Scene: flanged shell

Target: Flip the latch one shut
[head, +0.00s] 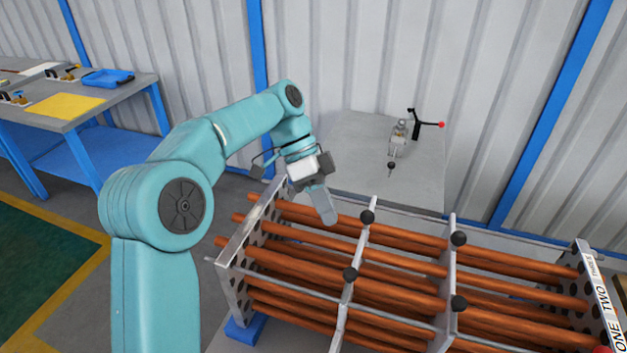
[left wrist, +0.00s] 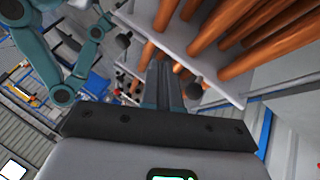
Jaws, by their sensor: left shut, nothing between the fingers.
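The flanged shell's tube bundle is a frame of copper-coloured tubes (head: 400,290) held between metal plates. Its right end plate (head: 597,290) carries the words ONE, TWO and THREE. A red knob (head: 603,349) shows at the bottom right edge by ONE, mostly cut off; I cannot tell whether it is latch one or how it stands. My left gripper (head: 328,218) is shut and empty, pointing down over the left part of the tubes; I cannot tell whether it touches them. Its shut fingers (left wrist: 168,88) also show in the left wrist view, close to the tubes (left wrist: 240,35). My right gripper is out of view.
Black ball knobs (head: 368,217) stick up from the crossbars. A grey table (head: 365,150) behind holds a metal clamp (head: 398,138) and a red-tipped lever (head: 441,125). A workbench (head: 60,115) with a blue tray (head: 108,78) stands at far left.

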